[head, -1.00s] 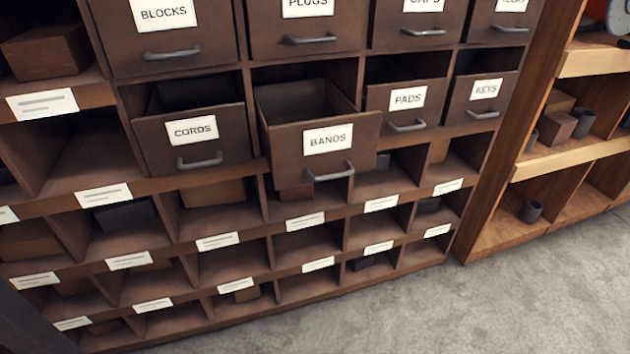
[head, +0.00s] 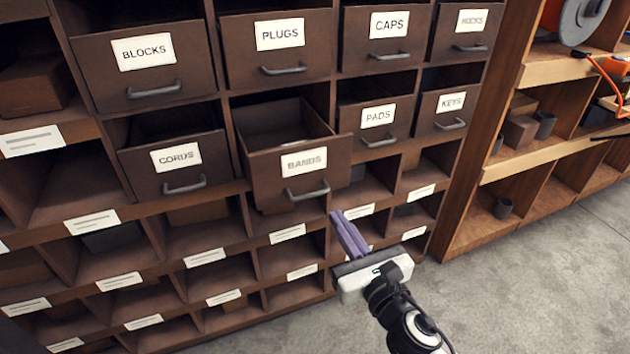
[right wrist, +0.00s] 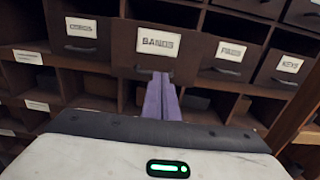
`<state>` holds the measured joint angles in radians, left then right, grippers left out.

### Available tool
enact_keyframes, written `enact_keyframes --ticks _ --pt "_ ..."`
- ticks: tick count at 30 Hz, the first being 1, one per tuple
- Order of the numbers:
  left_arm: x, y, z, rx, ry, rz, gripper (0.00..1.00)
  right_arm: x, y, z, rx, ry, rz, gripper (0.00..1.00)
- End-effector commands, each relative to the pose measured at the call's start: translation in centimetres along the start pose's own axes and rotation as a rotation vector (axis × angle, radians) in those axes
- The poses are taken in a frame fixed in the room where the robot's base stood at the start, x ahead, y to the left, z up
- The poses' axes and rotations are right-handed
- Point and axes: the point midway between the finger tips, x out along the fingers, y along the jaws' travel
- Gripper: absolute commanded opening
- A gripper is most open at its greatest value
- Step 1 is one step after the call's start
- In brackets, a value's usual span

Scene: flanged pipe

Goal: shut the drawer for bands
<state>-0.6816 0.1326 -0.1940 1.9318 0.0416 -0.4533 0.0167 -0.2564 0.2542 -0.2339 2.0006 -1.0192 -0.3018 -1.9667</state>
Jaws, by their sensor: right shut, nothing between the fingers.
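The brown drawer labelled BANDS (head: 268,178) is pulled out of the cabinet, and its open top shows an empty-looking inside. Its grey handle (head: 308,191) is on the lower front. My right gripper (head: 337,214) is shut and empty, with purple fingers pointing up toward the drawer from below right of the handle. In the right wrist view the fingers (right wrist: 161,78) overlap the lower front of the BANDS drawer (right wrist: 130,58); I cannot tell whether they touch it. My left gripper is not in view.
The CORDS drawer (head: 148,177) on the left stands partly out. The PADS drawer (head: 352,122) and KEYS drawer (head: 427,122) are on the right. Open cubbies with labels lie below. A lighter shelf (head: 530,165) stands at the right, with grey floor (head: 520,290) in front.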

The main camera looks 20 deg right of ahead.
Motion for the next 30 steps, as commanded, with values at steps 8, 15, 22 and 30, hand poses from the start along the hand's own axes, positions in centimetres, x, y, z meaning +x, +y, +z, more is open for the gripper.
enact_keyframes --ticks 8,15,22,30 --pt "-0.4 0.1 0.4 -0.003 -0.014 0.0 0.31 5.3 0.0 0.1 0.006 -0.001 -0.002 0.0" --pt "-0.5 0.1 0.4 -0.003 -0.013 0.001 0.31 10.2 0.0 0.0 0.008 0.001 -0.002 0.0" --pt "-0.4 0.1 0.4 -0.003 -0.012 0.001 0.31 12.8 -0.1 -0.1 0.009 0.002 -0.002 0.0" --pt "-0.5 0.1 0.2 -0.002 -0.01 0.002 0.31 13.2 0.0 -0.1 0.008 0.002 -0.001 0.0"
